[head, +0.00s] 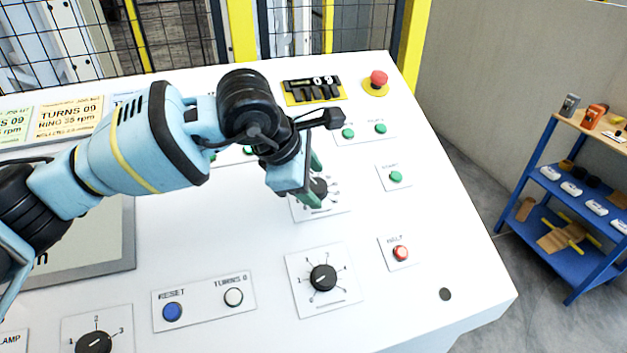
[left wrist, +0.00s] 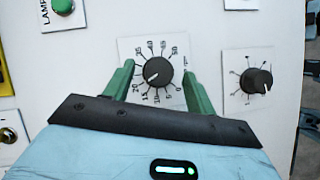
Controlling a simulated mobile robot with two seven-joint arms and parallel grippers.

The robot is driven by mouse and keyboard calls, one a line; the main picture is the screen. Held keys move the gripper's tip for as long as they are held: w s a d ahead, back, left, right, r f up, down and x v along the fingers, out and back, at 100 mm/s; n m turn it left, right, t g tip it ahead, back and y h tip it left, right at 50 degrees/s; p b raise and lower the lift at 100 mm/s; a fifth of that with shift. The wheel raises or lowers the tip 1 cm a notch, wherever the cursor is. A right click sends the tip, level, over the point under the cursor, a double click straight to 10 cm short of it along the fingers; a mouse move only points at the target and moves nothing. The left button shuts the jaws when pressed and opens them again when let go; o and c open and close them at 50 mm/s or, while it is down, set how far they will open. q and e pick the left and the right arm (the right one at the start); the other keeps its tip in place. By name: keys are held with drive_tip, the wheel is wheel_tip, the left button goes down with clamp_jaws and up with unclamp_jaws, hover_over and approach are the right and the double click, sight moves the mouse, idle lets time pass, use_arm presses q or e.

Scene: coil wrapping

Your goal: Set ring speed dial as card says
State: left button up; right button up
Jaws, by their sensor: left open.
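The yellow card (head: 68,118) at the left of the panel's back reads TURNS 09 and RING 35 rpm. A black dial knob (left wrist: 158,71) sits on a white plate with printed numbers running past 35. Its white mark points to the lower left, near the 20 side; I cannot read the exact setting. In the head view the knob (head: 319,188) is partly hidden by my gripper. My left gripper (head: 311,177) is open, with its green fingers on either side of the knob. The fingers (left wrist: 157,75) also show in the left wrist view; contact is unclear.
Another black dial (head: 323,278) sits nearer the front, and also at the right in the left wrist view (left wrist: 256,80). Green start (head: 396,176) and red halt (head: 400,253) buttons lie to the right.

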use_arm(q)
drive_tip(key=shift+w+d+f, duration=0.15)
drive_tip(key=shift+w+f, duration=0.05)
drive_tip(key=shift+f, duration=0.15)
use_arm(e)
drive_tip(key=shift+w+r, duration=0.1)
use_arm(q)
drive_tip(key=shift+c, duration=0.4)
drive_tip(key=c, duration=0.9)
